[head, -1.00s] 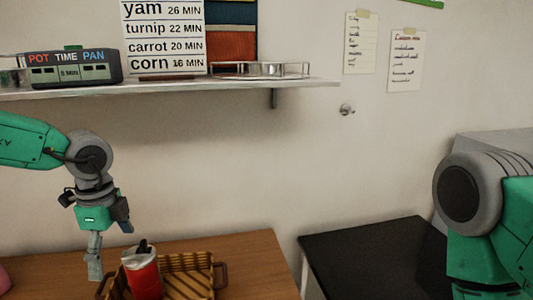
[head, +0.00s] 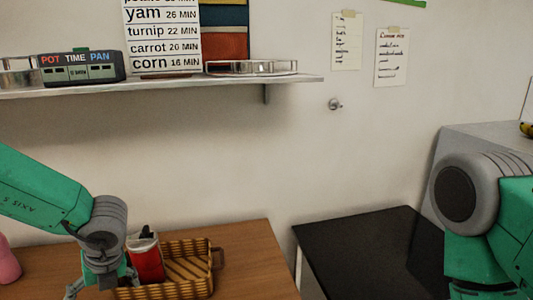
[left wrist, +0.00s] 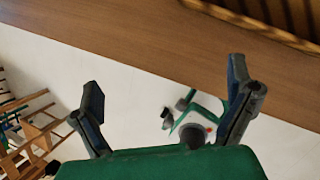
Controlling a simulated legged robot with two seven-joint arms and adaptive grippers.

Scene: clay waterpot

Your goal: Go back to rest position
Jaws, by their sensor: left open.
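My left gripper (left wrist: 165,100) is open in the left wrist view, with its two fingers spread wide and nothing between them. In the head view my left arm comes in from the left, and the gripper (head: 103,285) is low in the picture beside the basket, its fingers partly cut off by the bottom edge. A red container with a grey top (head: 147,262) stands at the left end of a tan striped basket (head: 206,245) on the wooden table. In the head view only part of my right arm shows at the right; its gripper is out of the picture.
The wooden table (head: 255,262) is clear right of the basket. A black-topped surface (head: 360,255) stands further right across a gap. A pink object (head: 8,262) is at the far left. A wall shelf (head: 200,84) holds a timer box (head: 82,68) and a sign (head: 163,40).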

